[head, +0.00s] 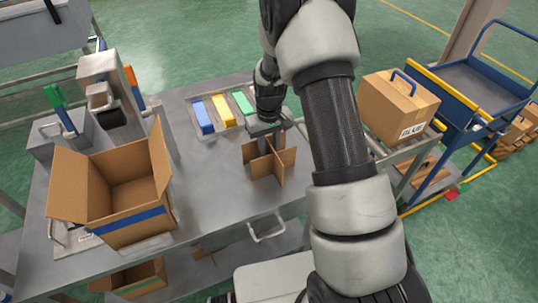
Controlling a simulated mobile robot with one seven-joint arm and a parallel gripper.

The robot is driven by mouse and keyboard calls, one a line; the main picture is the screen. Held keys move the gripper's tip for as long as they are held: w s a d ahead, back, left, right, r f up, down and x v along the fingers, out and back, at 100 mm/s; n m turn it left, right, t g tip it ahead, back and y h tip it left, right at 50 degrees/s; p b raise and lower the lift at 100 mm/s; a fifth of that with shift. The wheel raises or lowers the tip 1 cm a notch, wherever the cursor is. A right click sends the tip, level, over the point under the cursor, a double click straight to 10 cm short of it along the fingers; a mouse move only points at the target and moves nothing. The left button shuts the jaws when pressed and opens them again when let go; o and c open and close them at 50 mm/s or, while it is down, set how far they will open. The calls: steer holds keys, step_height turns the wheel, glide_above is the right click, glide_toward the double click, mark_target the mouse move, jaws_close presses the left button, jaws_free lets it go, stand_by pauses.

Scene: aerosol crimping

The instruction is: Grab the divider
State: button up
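The divider (266,166) is a brown cardboard cross of interlocking panels. It stands upright on the grey metal table (215,180), right of the open box. My gripper (264,141) points down directly over the divider, with its fingers at the upper edge where the panels cross. The fingers are small and partly hidden against the cardboard, so I cannot tell whether they are closed on it. My arm comes in from the right and hides part of the table's right side.
An open cardboard box (128,221) with a blue stripe stands at the table's left. A tray behind holds blue (203,116), yellow (222,110) and green (242,102) blocks. A grey machine (107,95) stands at the back left. A closed box (397,104) labelled BLUE sits at right, near a blue cart (480,85).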

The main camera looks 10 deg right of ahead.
steer(key=shift+f, duration=0.3)
jaws_close()
